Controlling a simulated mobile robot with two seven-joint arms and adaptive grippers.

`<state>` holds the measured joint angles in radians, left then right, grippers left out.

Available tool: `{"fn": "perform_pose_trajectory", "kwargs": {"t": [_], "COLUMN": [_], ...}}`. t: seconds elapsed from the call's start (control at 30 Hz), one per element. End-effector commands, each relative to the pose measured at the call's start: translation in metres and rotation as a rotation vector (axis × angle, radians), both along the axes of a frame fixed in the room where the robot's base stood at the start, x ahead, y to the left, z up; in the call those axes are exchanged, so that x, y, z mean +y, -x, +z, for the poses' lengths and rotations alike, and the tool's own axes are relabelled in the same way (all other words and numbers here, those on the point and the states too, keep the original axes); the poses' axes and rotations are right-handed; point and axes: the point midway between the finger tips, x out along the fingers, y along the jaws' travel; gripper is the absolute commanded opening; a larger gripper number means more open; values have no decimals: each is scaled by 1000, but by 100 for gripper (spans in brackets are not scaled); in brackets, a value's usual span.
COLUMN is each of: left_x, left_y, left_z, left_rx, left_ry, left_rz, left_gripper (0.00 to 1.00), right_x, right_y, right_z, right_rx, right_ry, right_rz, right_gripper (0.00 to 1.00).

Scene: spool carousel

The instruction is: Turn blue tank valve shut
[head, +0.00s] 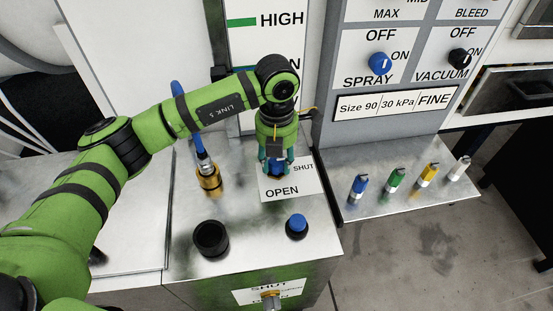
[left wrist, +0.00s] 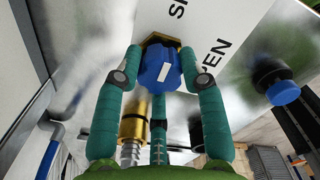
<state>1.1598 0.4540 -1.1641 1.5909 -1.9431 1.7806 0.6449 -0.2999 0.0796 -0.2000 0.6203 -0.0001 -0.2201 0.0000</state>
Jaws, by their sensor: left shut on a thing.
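The blue tank valve knob (left wrist: 160,68) has a white mark on its face and sits on the metal top, beside a white label plate (head: 285,191) reading SHUT and OPEN. My left gripper (head: 277,166) comes down over the knob from above and hides most of it in the head view. In the left wrist view, its teal fingers (left wrist: 159,62) are closed around the knob's sides. I cannot tell for certain which word the white mark points at. My right gripper is in neither view.
A brass fitting (head: 209,181) with a blue hose stands left of the valve. A black cup (head: 211,239) and a blue-capped button (head: 297,225) are in front. A right-hand shelf holds colored pegs (head: 395,180) below a panel with the SPRAY knob (head: 380,63).

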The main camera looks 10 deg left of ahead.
Motion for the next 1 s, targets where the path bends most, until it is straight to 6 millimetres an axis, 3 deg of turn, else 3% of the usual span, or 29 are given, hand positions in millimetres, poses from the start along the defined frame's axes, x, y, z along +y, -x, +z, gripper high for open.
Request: {"fn": "perform_pose_trajectory", "kwargs": {"t": [0.33,0.37,0.4,0.77,1.0], "left_x": [0,0,0,0,0], "left_y": [2,2,2,0,0], "left_z": [-2,-2,-2,1,34], "left_rx": [7,7,7,1,-2], "left_ry": [-2,-1,-1,1,1], "left_rz": [3,3,3,2,2], "left_gripper": [8,48,64,64,64], "right_x": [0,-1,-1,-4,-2], "right_y": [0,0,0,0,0], "right_z": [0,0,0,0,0], "right_rx": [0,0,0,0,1], "right_ry": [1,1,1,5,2], "right_rz": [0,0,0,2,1], "right_gripper": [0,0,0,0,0]}}
